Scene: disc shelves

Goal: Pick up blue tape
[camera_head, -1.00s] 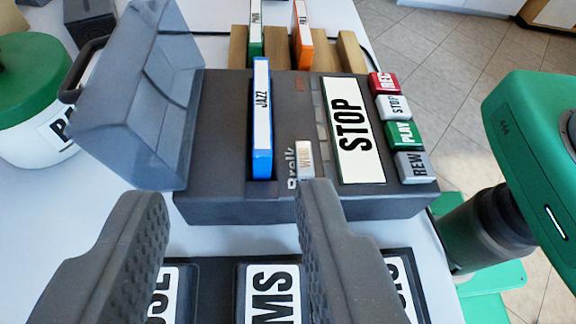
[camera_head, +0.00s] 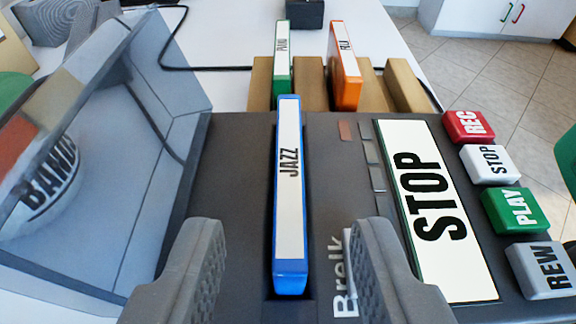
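The blue tape (camera_head: 288,190), with a white label reading JAZZ, stands upright on its edge in the slot of the dark grey player (camera_head: 225,175). My gripper (camera_head: 287,255) is open. Its two grey fingers are on either side of the near end of the blue tape, with a gap on both sides. Nothing is held between the fingers. The tape's lower part is hidden inside the slot.
The player's clear lid (camera_head: 150,130) stands open at the left. Red, white, green and grey buttons (camera_head: 515,210) line the right, beside a STOP display (camera_head: 430,200). Behind, a green tape (camera_head: 282,65) and an orange tape (camera_head: 344,65) stand in a wooden rack (camera_head: 310,85).

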